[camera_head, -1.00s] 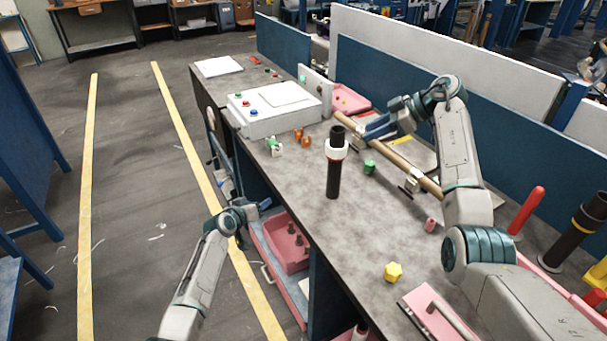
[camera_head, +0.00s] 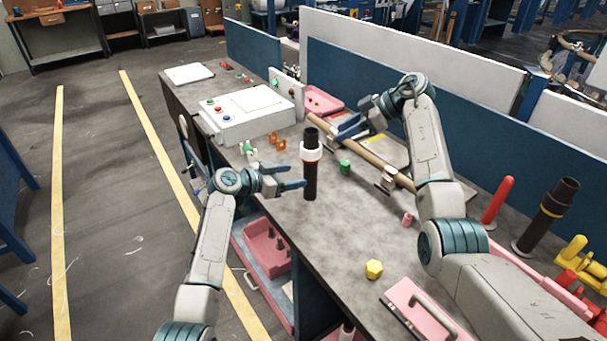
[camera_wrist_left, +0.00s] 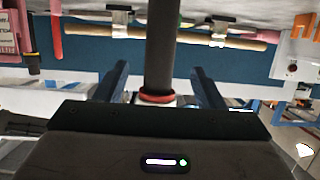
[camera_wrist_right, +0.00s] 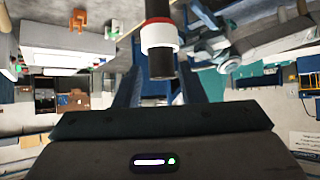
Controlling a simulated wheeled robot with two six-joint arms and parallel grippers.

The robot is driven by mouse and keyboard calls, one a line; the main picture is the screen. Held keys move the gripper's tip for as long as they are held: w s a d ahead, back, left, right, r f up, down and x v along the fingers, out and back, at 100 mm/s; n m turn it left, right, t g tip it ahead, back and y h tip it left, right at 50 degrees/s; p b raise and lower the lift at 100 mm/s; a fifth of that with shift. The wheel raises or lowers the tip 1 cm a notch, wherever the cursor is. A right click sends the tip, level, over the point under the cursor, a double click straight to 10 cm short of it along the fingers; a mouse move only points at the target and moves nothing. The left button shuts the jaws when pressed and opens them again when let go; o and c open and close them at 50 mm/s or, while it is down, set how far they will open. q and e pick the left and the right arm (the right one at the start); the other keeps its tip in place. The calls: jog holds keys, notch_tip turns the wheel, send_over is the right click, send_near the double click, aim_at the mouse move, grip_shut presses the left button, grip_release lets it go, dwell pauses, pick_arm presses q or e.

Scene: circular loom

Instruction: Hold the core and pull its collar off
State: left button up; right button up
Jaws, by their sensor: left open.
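The core (camera_head: 311,182) is a black cylinder standing upright on the grey bench. Its white collar (camera_head: 311,152) with a red band sits around it near the top. My left gripper (camera_head: 303,177) is open at the core's left side, level with the part below the collar. In the left wrist view the core (camera_wrist_left: 160,45) shows between the two spread fingers; I cannot tell if they touch it. My right gripper (camera_head: 336,129) is open beside the core's top, on its far right side. In the right wrist view the collar (camera_wrist_right: 159,36) lies ahead of the spread fingers.
A wooden rod (camera_head: 375,165) on holders lies behind the core. A green piece (camera_head: 345,167), a pink piece (camera_head: 407,218) and a yellow knob (camera_head: 373,269) stand on the bench. A white box (camera_head: 245,115) with buttons is at the far left.

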aim_at(310, 173)
pick_arm(q)
jog(key=x, duration=0.7)
jog(key=shift+w+d+f, duration=0.15)
jog(key=shift+w+d, duration=0.05)
jog(key=shift+d, duration=0.05)
jog(key=c, duration=1.1)
